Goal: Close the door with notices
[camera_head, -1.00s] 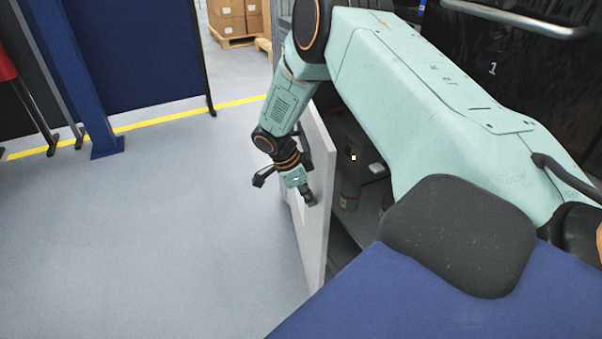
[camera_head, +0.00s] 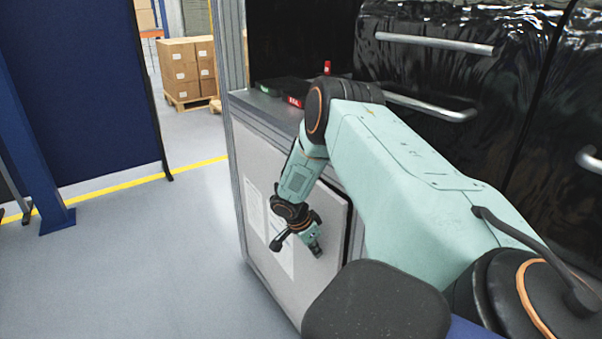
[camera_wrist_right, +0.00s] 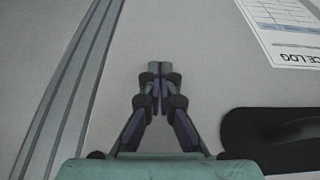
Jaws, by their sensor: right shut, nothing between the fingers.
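The grey door with notices (camera_head: 316,188) stands nearly flush with the cabinet front in the head view. A dark strip shows along its right edge, and I cannot tell whether it is fully closed. White notices (camera_head: 283,246) are on its face. One notice (camera_wrist_right: 285,28) shows upside down at the upper right of the right wrist view. My right gripper (camera_head: 315,248) is in front of the door face. Its fingers (camera_wrist_right: 160,78) are together and empty, over the bare grey surface; I cannot tell if they touch it. My left gripper is not in view.
The cabinet top (camera_head: 262,108) carries dark items with red parts. Black-wrapped units with metal handles (camera_head: 435,43) stand at the right. A blue post (camera_head: 35,150) and dark panel stand at the left. The floor (camera_head: 150,260) left of the door is clear.

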